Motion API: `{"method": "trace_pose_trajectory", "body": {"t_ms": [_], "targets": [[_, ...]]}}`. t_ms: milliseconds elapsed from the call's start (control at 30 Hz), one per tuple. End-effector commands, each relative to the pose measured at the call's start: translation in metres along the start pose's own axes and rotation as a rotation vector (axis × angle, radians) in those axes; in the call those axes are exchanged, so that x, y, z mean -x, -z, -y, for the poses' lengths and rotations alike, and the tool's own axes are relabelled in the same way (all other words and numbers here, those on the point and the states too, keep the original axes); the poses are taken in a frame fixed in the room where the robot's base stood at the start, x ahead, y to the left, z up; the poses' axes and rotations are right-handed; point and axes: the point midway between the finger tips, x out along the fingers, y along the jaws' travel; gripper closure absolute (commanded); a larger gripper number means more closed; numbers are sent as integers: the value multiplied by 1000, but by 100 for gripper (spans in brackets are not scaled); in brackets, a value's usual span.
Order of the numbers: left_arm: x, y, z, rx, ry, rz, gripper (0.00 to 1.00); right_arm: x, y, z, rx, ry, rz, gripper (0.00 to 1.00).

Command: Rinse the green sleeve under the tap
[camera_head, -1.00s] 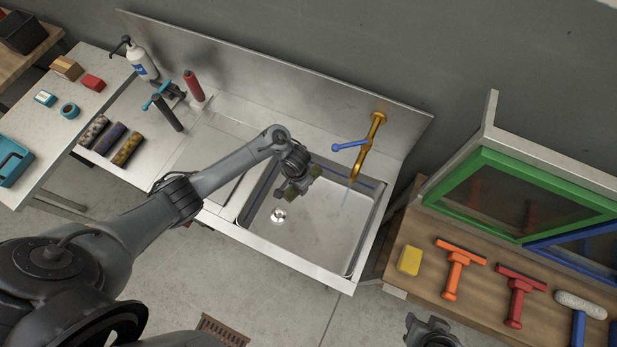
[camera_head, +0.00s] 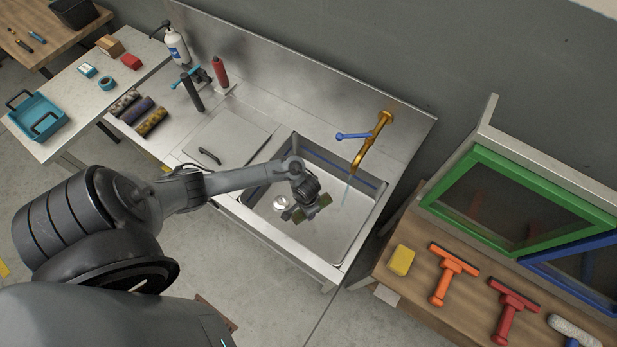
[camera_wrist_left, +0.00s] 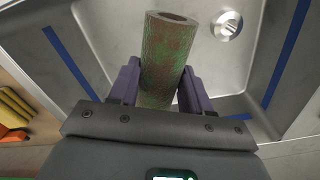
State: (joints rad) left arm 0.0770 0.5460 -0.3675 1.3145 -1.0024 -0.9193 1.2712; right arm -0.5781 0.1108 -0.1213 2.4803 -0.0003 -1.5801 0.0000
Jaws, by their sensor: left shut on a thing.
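My left gripper (camera_head: 309,207) is inside the sink basin (camera_head: 345,232), right of the drain (camera_head: 281,203). It is shut on a tube-shaped sleeve (camera_wrist_left: 167,58), green with brown patches, whose ends show on either side of the gripper in the head view (camera_head: 325,200). In the left wrist view the purple fingers (camera_wrist_left: 158,90) clasp its sides. The brass tap (camera_head: 372,140) with a blue lever (camera_head: 352,136) stands behind the basin. A thin water stream (camera_head: 347,190) falls from it, right of the sleeve and apart from it. My right gripper is not in view.
Three dirty sleeves (camera_head: 137,110) lie on the left counter near a bottle (camera_head: 176,45), a red cylinder (camera_head: 220,72) and a dark upright post (camera_head: 192,92). A cover plate (camera_head: 232,140) lies left of the basin. A bench with a yellow sponge (camera_head: 401,260) and squeegees (camera_head: 450,272) stands right.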

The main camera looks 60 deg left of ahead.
Motion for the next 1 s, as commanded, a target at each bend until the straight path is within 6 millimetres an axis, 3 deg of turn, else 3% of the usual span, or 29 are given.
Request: {"method": "trace_pose_trajectory", "body": {"t_ms": [733,1000], "targets": [[-30,82,0,1,-1,-3,83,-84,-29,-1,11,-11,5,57],[-34,109,0,1,-1,-1,83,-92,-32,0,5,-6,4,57]]}}
